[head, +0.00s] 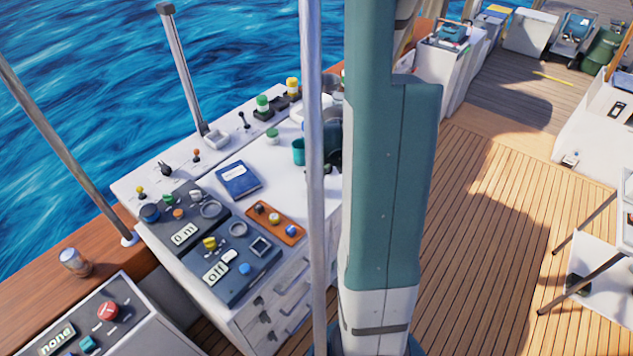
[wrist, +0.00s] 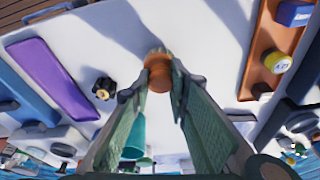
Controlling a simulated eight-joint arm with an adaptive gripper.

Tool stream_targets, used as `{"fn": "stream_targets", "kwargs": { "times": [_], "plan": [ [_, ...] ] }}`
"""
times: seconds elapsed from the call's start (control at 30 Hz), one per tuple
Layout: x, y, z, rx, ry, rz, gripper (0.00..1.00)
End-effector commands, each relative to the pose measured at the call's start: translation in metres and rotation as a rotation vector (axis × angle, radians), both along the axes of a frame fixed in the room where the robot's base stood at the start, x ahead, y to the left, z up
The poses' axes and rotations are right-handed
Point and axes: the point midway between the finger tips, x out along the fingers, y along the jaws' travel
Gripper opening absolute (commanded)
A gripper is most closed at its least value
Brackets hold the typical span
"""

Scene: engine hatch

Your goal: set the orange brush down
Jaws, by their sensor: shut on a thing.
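In the wrist view my gripper (wrist: 160,82) is shut on the orange brush (wrist: 158,76). The brush is a short orange piece between the two fingertips, with its brownish tip just beyond them. It is over the white worktop (wrist: 200,45); I cannot tell whether it touches the surface. In the head view my green and white arm stands in front of this part of the worktop, and I cannot make out the gripper or brush clearly.
An orange tray (wrist: 268,82) with small items lies right in the wrist view. A purple flat thing (wrist: 50,80), a black knob-like thing (wrist: 103,88) and a teal cup (wrist: 133,136) lie left. In the head view a blue book (head: 238,180) lies on the worktop.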

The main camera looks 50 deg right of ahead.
Motion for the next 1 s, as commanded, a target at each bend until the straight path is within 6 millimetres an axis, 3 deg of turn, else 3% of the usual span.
{"fn": "stream_targets", "kwargs": {
  "times": [0.67,0.7,0.8,1.0],
  "plan": [
    [0.0,0.0,-0.014,0.0,0.0,0.0,0.01],
    [0.0,0.0,-0.014,0.0,0.0,0.0,0.2],
    [0.0,0.0,-0.013,0.0,0.0,0.0,0.33],
    [0.0,0.0,-0.013,0.0,0.0,0.0,0.33]
  ]
}}
